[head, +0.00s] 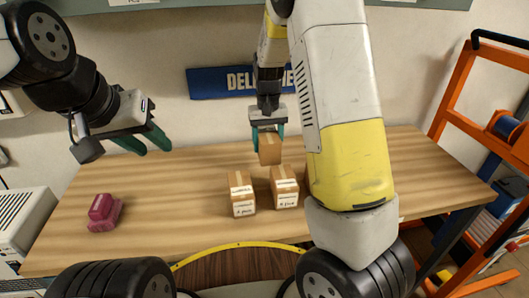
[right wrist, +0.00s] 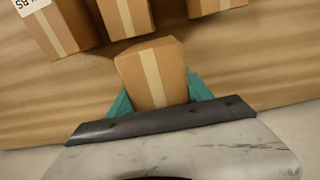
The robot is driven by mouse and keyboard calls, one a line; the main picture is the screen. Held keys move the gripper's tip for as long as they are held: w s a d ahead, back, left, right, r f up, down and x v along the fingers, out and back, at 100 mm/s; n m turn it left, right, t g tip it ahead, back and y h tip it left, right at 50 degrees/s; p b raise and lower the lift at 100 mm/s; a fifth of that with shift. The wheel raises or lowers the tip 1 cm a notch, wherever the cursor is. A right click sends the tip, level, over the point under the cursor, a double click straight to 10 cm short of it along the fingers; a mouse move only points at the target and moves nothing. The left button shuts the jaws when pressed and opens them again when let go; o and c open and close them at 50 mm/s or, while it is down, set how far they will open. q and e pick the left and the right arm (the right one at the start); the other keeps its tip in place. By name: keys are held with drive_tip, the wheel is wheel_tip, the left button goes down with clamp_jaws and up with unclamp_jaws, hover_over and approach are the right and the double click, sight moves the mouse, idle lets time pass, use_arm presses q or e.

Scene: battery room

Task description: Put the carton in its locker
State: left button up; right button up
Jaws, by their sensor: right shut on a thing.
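A small brown carton (head: 270,150) with a pale tape strip is between the teal fingers of my right gripper (head: 268,134), which is shut on it above the back of the wooden table. The right wrist view shows this carton (right wrist: 155,75) held between both fingers. My left gripper (head: 147,141) is open and empty over the table's back left. Two labelled cartons stand on the table, one on the left (head: 241,194) and one on the right (head: 285,187). A third standing carton (right wrist: 215,5) shows in the right wrist view. I see no locker.
The wooden table (head: 170,190) has free room at left. A dark pink object (head: 104,212) lies at its left front. A blue sign (head: 215,83) is on the wall. An orange frame (head: 456,85) stands at right. My right arm hides part of the table.

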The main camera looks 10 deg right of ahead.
drive_tip(key=shift+f, duration=3.5)
drive_tip(key=shift+f, duration=0.15)
drive_tip(key=o, duration=1.7)
